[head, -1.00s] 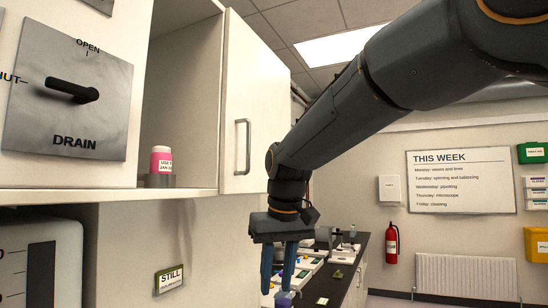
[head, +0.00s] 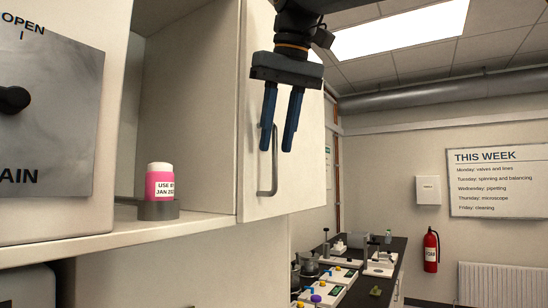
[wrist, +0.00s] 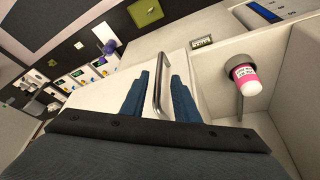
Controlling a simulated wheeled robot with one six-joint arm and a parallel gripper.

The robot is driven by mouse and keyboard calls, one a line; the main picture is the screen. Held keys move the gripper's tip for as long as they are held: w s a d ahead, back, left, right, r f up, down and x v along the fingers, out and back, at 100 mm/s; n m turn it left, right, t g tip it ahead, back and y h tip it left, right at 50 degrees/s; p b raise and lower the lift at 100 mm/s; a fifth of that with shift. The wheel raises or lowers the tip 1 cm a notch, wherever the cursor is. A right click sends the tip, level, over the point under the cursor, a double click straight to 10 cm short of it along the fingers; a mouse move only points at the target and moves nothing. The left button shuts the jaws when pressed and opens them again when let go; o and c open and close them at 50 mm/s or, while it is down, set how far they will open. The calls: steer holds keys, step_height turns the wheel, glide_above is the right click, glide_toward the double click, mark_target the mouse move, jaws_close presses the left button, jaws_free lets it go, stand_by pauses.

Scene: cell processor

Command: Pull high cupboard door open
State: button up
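The high cupboard door (head: 247,110) stands open at an angle, and the shelf inside the cupboard shows to its left. Its silver bar handle (head: 274,180) is vertical on the door face. My gripper (head: 276,150) points down in front of the door, its two blue fingers apart, near the upper part of the handle. In the wrist view the handle (wrist: 158,88) appears between the open fingers (wrist: 160,74). I cannot tell whether the fingertips reach around it or touch it. Nothing is gripped.
A pink bottle with a white cap (head: 161,184) stands in a grey holder on the cupboard shelf. A drain panel (head: 50,110) is at left. A dark bench (head: 371,279) with several small devices lies beyond. A fire extinguisher (head: 431,250) hangs on the far wall.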

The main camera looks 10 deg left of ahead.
mark_target(276, 151)
steer(key=shift+p+x, duration=0.4)
steer(key=shift+x, duration=1.95)
steer(key=shift+d, duration=0.1)
jaws_close()
